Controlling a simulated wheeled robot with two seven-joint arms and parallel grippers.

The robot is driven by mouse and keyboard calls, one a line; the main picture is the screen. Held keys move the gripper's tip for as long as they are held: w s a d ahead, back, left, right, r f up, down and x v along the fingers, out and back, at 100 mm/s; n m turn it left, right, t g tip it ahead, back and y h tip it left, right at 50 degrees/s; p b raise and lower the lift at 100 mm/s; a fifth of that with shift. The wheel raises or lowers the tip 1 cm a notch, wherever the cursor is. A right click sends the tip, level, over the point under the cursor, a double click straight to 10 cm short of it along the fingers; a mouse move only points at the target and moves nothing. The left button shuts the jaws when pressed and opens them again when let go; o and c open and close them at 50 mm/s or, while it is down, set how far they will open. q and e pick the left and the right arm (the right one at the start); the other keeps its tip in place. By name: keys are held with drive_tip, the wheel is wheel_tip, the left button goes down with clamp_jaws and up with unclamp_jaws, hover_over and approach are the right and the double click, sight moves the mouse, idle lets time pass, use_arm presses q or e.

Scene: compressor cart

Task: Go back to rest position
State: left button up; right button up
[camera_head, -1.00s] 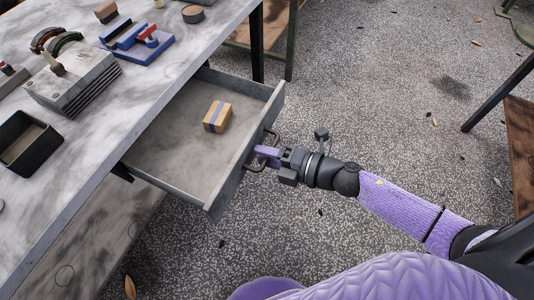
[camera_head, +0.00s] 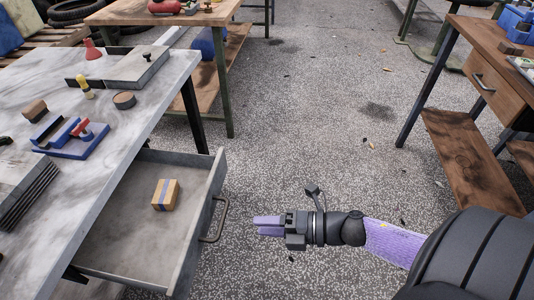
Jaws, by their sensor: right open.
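My right gripper (camera_head: 268,226) is open and empty in the head view. It points left and hangs over the floor, to the right of the drawer handle (camera_head: 217,221) and apart from it. The grey drawer (camera_head: 187,242) stands pulled out from under the grey-topped table (camera_head: 150,100). A small cardboard box with a blue band (camera_head: 166,194) lies inside the drawer. My left gripper is not in view.
On the table are a blue fixture with a red part (camera_head: 72,140), a round brown piece (camera_head: 124,99) and a red cone (camera_head: 93,49). A wooden bench (camera_head: 180,15) stands behind. Another wooden table (camera_head: 490,60) stands at the right. The speckled floor between is clear.

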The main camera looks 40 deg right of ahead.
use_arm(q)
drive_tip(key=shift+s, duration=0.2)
use_arm(e)
drive_tip(key=s+d+f+m+g+h+p, duration=0.1)
drive_tip(key=s+d+f+m+h, duration=0.2)
drive_tip(key=f+m, duration=0.2)
drive_tip(key=s+d+f+m+g+h+p, duration=0.1)
drive_tip(key=s+d+f+m+h+p, duration=0.15)
drive_tip(key=f+m+h, duration=0.2)
drive_tip(key=s+d+f+m+h+p, duration=0.1)
drive_tip(key=s+d+f+m+h, duration=0.1)
drive_tip(key=s+f+m+h, duration=0.3)
use_arm(q)
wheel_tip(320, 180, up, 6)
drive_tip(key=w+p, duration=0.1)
drive_tip(key=p, duration=0.1)
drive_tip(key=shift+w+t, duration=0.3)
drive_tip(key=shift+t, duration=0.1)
use_arm(e)
drive_tip(key=s+a+f+m+g, duration=0.2)
drive_tip(key=s+f+m+g, duration=0.2)
drive_tip(key=s, duration=0.7)
drive_tip(key=s+a+f+m+g, duration=0.3)
drive_tip(key=s+f+m+g, duration=0.1)
drive_tip(key=s, duration=0.7)
drive_tip(key=shift+f+m+g+y, duration=0.2)
drive_tip(key=shift+m+g+y, duration=0.25)
drive_tip(key=shift+m+g, duration=0.45)
